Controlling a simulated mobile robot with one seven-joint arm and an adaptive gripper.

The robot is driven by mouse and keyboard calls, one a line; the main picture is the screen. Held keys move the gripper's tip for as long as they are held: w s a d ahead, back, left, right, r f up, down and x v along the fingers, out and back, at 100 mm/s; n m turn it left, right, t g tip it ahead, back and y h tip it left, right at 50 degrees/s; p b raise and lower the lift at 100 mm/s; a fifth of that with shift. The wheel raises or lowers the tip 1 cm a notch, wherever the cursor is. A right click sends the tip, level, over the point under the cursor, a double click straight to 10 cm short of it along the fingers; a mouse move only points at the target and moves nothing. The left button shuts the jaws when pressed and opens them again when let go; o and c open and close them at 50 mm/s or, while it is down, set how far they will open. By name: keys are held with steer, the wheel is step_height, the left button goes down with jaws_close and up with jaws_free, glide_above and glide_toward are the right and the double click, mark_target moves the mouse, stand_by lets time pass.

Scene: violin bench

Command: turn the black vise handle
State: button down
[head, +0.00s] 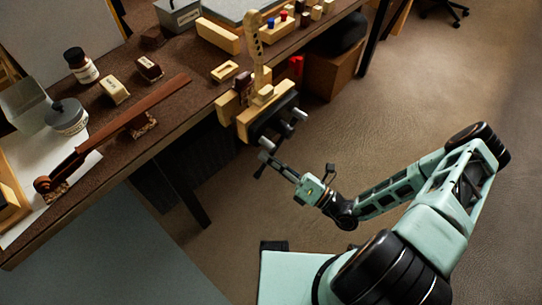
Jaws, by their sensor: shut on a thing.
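The bench vise has pale wooden jaws (262,100) and a black front plate (270,122) with metal rods sticking out of it, at the bench's front edge. The black vise handle (261,170) is a small dark bar in front of the plate, partly hidden by the fingers. My gripper (272,161) reaches in from the lower right and is shut on the handle. Its fingertips are small and dark here, so the exact contact is hard to see.
A bench leg (190,200) stands below left.

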steer(key=shift+s+a+r+m, duration=0.1)
steer(key=shift+s+r+m, duration=0.3)
steer(key=shift+m, duration=0.4)
steer(key=c, duration=2)
jaws_free()
steer(key=shift+w+r, duration=0.1)
